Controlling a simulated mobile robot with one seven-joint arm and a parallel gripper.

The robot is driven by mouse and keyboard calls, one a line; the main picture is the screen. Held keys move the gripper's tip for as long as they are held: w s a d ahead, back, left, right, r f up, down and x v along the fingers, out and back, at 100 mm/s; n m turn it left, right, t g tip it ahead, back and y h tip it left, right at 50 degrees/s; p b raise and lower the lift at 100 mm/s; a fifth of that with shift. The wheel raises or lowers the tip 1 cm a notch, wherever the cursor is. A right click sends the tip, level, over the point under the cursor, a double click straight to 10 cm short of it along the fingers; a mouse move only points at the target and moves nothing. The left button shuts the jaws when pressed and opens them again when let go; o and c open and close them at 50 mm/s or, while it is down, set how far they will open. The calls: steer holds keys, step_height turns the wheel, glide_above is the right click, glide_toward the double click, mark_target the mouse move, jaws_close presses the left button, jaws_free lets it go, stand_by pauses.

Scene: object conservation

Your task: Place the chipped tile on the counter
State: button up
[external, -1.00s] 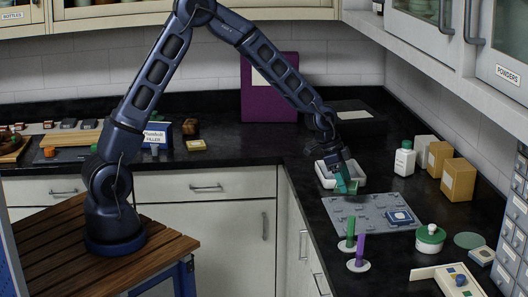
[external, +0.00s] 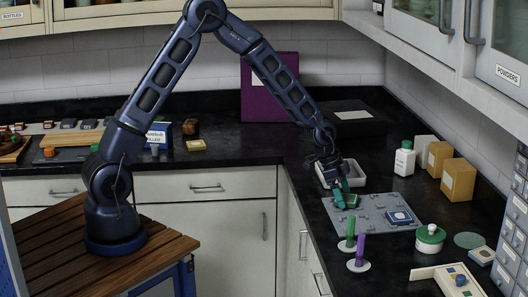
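My gripper (external: 341,196) has teal fingers and points down at the back left corner of the grey mat (external: 365,222). A small dark green piece (external: 351,202) is right at the fingertips, low over or on the mat. I cannot tell whether the fingers are closed on it or only beside it. A blue and white square tile (external: 400,217) lies on the right part of the mat, apart from the gripper. No chip is clear on either piece at this size, so I cannot tell which is the chipped tile.
A white tray (external: 328,172) stands behind the gripper. Green and purple upright pegs (external: 361,247) stand in front of the mat. Bare black counter (external: 335,275) shows at front left.

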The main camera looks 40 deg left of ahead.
steer(key=shift+r, duration=0.15)
steer(key=shift+r, duration=0.25)
steer(key=v, duration=1.2)
steer(key=s+a+r+n+t+y, duration=0.1)
steer(key=s+a+r+n, duration=0.15)
steer(key=a+r, duration=0.4)
steer(key=s+a+r+n+y, duration=0.15)
steer(key=s+a+r, duration=0.25)
steer(key=a, duration=0.6)
steer(key=s+a+r+n+t, duration=0.15)
steer(key=s+a+r, duration=0.3)
steer(key=a, duration=0.45)
steer(key=s+a+r+n+y, duration=0.1)
steer(key=s+a+r+n, duration=0.1)
steer(key=s+a+n, duration=0.6)
steer(key=s+a, duration=0.7)
steer(key=s, duration=0.3)
steer(key=shift+s+a+r+y, duration=0.2)
steer(key=shift+s+r+y, duration=0.05)
steer(key=shift+r+y, duration=0.1)
